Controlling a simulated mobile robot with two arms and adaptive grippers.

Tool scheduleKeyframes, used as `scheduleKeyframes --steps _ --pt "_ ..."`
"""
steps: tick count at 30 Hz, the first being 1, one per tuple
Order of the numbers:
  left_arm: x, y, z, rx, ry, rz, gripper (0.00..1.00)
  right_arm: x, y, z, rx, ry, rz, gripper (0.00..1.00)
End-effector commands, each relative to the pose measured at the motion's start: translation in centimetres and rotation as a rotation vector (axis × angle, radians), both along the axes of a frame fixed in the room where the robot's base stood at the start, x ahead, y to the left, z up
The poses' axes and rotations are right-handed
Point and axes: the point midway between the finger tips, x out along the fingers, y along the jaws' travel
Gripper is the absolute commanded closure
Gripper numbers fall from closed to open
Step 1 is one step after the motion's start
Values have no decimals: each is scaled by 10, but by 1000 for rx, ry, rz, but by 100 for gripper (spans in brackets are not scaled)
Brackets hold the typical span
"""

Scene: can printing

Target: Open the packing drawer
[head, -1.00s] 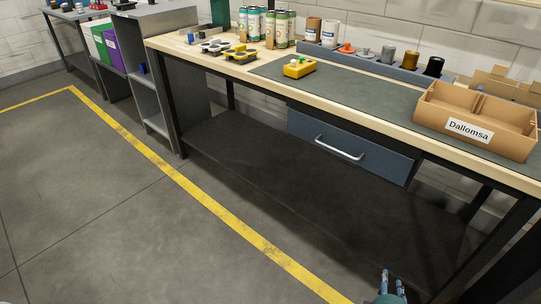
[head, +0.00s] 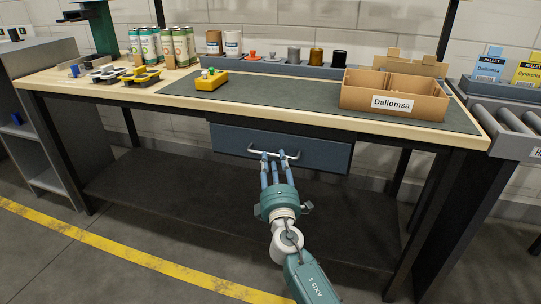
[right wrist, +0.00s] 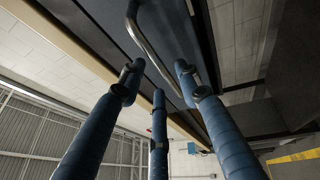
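The packing drawer (head: 325,152) is a dark blue-grey drawer under the workbench top, and its front looks shut. Its silver bar handle (head: 256,149) runs across the front; it also shows in the right wrist view (right wrist: 150,42). My right gripper (head: 273,156) has its fingertips up at the handle, overlapping it in the head view. In the right wrist view its blue fingers (right wrist: 157,76) are spread apart, with the handle just beyond the tips. I cannot tell whether they touch it. Nothing is held. My left gripper is not in view.
The workbench (head: 215,108) carries a cardboard box labelled Dallomsa (head: 392,103), a yellow block (head: 210,81) and several cans (head: 165,45). A dark lower shelf (head: 180,185) lies under the drawer. A roller conveyor (head: 515,120) stands at the right.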

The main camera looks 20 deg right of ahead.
Motion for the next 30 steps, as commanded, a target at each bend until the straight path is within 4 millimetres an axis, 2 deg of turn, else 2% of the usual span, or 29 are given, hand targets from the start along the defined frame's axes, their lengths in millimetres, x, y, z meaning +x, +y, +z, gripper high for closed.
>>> scheduleKeyframes --steps 3,7,18,24,30 --pt "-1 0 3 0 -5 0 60 19 -4 2 1 0 1 66" --pt "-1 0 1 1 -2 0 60 32 -6 5 0 0 1 66" --pt "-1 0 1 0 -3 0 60 37 -8 6 1 1 1 66" --pt "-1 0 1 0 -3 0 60 37 -8 6 1 1 1 100" --pt "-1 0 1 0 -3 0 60 37 -8 5 1 2 0 100"
